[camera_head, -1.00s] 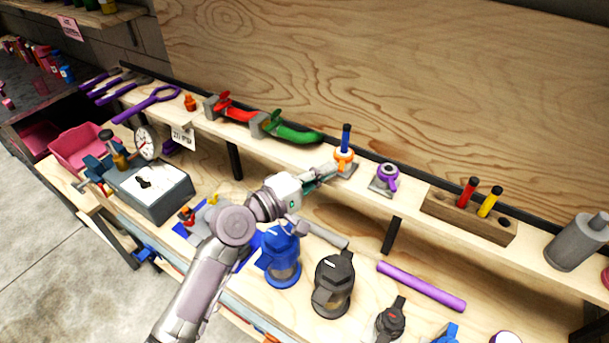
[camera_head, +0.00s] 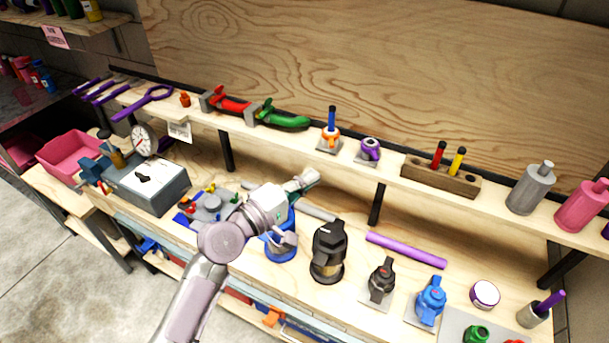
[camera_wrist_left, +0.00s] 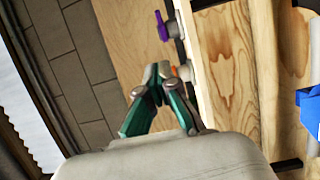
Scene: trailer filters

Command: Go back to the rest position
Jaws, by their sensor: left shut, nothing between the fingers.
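My left gripper (camera_head: 307,179) is shut and empty in the head view, above the workbench and in front of the upper shelf. Its green and grey fingers (camera_wrist_left: 158,80) meet at the tips in the left wrist view. The blue marker (camera_head: 332,117) stands upright in the orange ring holder (camera_head: 330,136) on the shelf, behind and apart from the gripper. My arm covers part of the blue-topped filter (camera_head: 283,246) on the bench. My right gripper is in neither view.
The shelf (camera_head: 230,121) also holds a purple ring holder (camera_head: 370,148), a wooden marker block (camera_head: 441,176) and a grey bottle (camera_head: 531,188). A black-topped filter (camera_head: 328,252), a purple tube (camera_head: 406,250) and a grey box (camera_head: 148,186) are on the bench. A pink bin (camera_head: 72,150) is at left.

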